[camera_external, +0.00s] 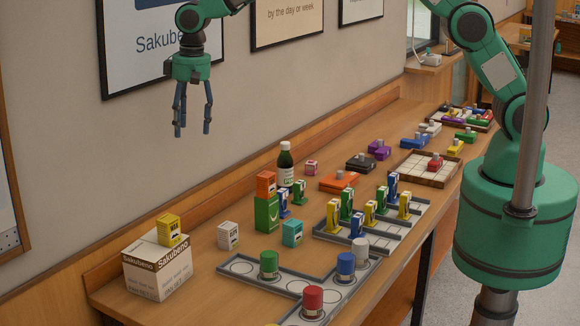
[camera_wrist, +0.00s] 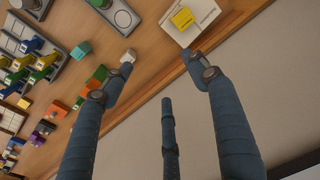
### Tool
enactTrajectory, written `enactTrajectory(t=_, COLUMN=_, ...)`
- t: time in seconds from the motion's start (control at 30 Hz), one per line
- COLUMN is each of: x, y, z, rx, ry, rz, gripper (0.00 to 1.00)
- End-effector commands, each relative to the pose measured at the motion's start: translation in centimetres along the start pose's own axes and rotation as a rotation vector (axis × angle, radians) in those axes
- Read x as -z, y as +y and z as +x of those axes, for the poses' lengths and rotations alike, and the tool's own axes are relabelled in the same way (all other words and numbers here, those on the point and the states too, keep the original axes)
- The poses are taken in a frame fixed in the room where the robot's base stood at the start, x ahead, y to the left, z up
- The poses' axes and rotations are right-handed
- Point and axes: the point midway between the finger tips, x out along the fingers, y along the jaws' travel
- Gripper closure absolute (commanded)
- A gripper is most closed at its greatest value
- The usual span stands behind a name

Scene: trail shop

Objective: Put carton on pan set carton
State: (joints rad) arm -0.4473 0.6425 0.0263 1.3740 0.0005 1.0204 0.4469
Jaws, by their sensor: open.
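The pan set carton is the large white and brown printed box (camera_external: 158,275) at the near left end of the counter; it also shows at the top of the wrist view (camera_wrist: 207,12). A small yellow carton (camera_external: 169,230) rests on its top, also seen in the wrist view (camera_wrist: 182,18). Which carton the task means is unclear. My gripper (camera_external: 193,128) is open and empty, high above the counter's wall side.
A grey tray with round places (camera_external: 238,267) holds several coloured cylinders. A dark bottle (camera_external: 285,165) stands behind the cartons. Another grey rack (camera_external: 335,238) holds several upright coloured pieces. The wall runs close along the counter's back. Bare wood lies between the large carton and the white one.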

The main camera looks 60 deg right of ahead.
Motion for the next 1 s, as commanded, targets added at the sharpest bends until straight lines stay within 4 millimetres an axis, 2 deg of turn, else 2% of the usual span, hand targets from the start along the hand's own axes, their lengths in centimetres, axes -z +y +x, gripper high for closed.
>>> enactTrajectory(t=0.03, x=-0.3, y=1.2, z=-1.8, rx=0.004, ry=0.01, rz=0.003, gripper=0.41)
enactTrajectory(t=0.1, x=-0.9, y=2.7, z=-3.8, rx=0.008, ry=0.022, rz=0.002, gripper=0.41)
enactTrajectory(t=0.27, x=-2.5, y=6.2, z=-8.1, rx=0.016, ry=0.05, rz=0.002, gripper=0.41)
enactTrajectory(t=0.5, x=-5.8, y=11.3, z=-13.9, rx=0.025, ry=0.092, rz=0.002, gripper=0.41)
enactTrajectory(t=0.8, x=-11.2, y=17.3, z=-19.9, rx=0.031, ry=0.146, rz=0.001, gripper=0.41)
enactTrajectory(t=1.0, x=-15.3, y=21.0, z=-23.1, rx=0.031, ry=0.183, rz=0.001, gripper=0.41)
